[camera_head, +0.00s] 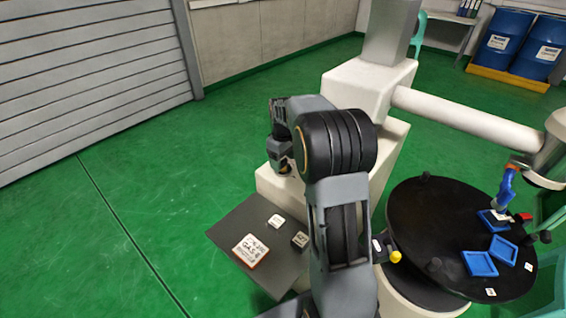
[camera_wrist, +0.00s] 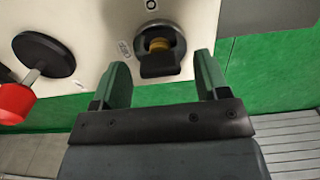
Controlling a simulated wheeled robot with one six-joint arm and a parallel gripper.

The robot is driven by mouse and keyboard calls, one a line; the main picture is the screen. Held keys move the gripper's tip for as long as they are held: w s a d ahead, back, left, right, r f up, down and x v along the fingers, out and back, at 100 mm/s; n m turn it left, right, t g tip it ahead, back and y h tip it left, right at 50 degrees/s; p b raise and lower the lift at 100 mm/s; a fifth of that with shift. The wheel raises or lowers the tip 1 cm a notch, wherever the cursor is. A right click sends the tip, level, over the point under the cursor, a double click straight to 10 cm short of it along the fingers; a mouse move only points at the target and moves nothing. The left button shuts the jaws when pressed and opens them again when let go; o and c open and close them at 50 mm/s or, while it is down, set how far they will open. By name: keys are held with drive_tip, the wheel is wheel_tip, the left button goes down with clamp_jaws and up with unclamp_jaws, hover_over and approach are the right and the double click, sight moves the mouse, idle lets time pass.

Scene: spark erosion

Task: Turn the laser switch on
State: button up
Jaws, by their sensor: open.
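In the wrist view a rotary switch (camera_wrist: 160,56) with a black handle and a yellow-brass collar sits on a round dark base on a cream panel. A small label beside it is too small to read, so I cannot confirm it is the laser switch. My gripper (camera_wrist: 161,62) is open, with one dark green finger on each side of the handle in the picture. I see no contact, and the depth gap is unclear. In the head view my wrist is beside the cream machine (camera_head: 385,85); the fingers and the switch are hidden there.
A red-handled lever (camera_wrist: 15,100) on a black disc (camera_wrist: 44,54) stands left of the switch. In the head view a dark shelf (camera_head: 225,232) holds small labelled blocks, and a round black table (camera_head: 420,215) with blue trays (camera_head: 480,263) is at right. Green floor at left is clear.

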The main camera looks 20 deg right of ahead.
drive_tip(key=shift+f, duration=0.55)
drive_tip(key=shift+c, duration=0.2)
drive_tip(key=c, duration=0.9)
